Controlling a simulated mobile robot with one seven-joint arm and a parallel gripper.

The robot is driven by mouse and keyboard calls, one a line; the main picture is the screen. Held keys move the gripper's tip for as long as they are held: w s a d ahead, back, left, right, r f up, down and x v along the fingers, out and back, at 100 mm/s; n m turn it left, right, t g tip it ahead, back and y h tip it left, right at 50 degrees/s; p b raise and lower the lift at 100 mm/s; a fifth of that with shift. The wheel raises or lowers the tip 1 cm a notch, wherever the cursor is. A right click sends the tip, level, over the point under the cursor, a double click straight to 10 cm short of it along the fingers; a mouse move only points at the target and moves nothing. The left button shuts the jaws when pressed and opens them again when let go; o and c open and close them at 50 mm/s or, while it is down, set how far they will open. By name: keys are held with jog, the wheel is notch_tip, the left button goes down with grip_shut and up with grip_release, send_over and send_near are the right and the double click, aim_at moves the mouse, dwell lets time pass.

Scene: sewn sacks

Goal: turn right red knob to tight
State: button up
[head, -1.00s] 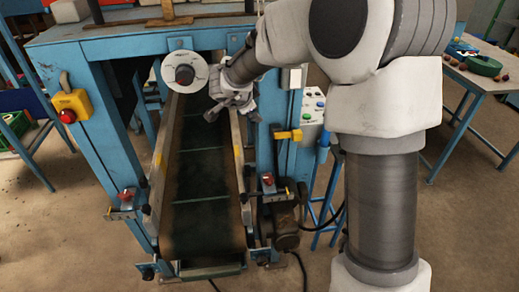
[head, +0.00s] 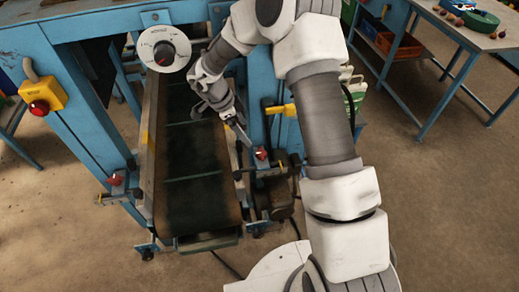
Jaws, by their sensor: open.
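The right red knob (head: 261,153) is small and sits on the right side of the conveyor, on a clamp by the rail. My gripper (head: 236,125) is open and points down toward it from the upper left. The fingers are small in the picture, and I see a gap between them and the knob; whether they touch any of its clamp I cannot tell. A matching left red knob (head: 116,180) is on the conveyor's left side. The knob's lower part and its exact turn are too small to tell.
The dark conveyor belt (head: 195,185) runs between the two knobs. A white dial (head: 164,48) is on the blue frame above it. A yellow box with a red button (head: 40,97) is at left. A yellow handle (head: 281,109) and a motor (head: 276,198) are near the right knob.

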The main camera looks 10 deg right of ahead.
aim_at(261, 152)
jog(key=x, duration=1.3)
jog(key=shift+d, duration=0.1)
jog(key=c, duration=1.2)
jog(key=shift+w+r+m+g+p, duration=0.1)
jog(key=shift+m+g+p, duration=0.3)
jog(key=shift+m+p, duration=0.55)
jog(key=shift+c, duration=0.2)
jog(key=m+g, duration=0.1)
jog(key=m, duration=0.1)
jog(key=shift+m, duration=0.35)
jog(key=o, duration=1.2)
jog(key=shift+o, duration=0.2)
jog(key=shift+w, duration=0.1)
